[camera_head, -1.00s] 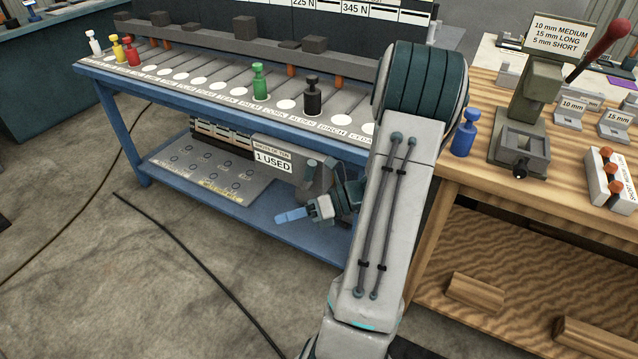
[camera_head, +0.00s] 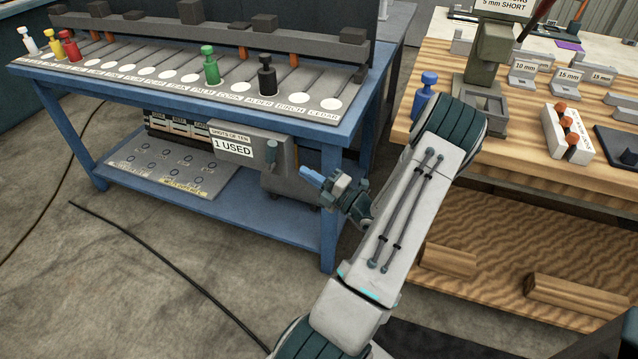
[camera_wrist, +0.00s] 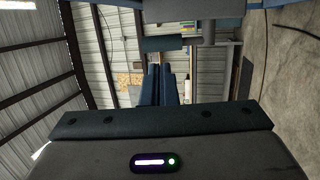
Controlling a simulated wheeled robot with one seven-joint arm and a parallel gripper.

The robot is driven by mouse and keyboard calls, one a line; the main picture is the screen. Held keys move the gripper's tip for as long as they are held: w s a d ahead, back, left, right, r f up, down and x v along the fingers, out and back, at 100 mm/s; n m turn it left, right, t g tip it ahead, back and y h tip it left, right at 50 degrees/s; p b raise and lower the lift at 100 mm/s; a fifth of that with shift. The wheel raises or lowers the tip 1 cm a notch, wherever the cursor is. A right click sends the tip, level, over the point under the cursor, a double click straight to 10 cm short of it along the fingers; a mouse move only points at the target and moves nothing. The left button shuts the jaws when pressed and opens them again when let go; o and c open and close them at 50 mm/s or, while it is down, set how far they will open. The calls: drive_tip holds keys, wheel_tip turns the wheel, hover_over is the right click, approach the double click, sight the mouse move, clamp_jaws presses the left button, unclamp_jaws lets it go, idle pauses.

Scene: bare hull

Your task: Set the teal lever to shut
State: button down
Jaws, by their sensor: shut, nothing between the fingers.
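A small teal lever (camera_head: 272,150) sticks out at the upper right of the front of the grey box (camera_head: 250,143) on the blue table's lower shelf. In the head view it looks roughly upright, but its exact setting is too small to tell. In the wrist view a dark teal bar (camera_wrist: 162,43), which looks like the lever, lies across the picture just beyond my fingertips. My gripper (camera_head: 309,174) has its blue fingers together and empty, right of the lever and apart from it in the head view. The fingers also show in the wrist view (camera_wrist: 158,84).
The blue table (camera_head: 200,92) carries a row of pegs, and its front right leg (camera_head: 329,215) stands close to my gripper. A sign on the box reads "1 USED". A wooden bench (camera_head: 455,150) with a blue peg (camera_head: 425,95) is at right. Cables lie on the floor at left.

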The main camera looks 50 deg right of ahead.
sight(272, 155)
drive_tip(key=b+x, duration=0.1)
drive_tip(key=x, duration=0.7)
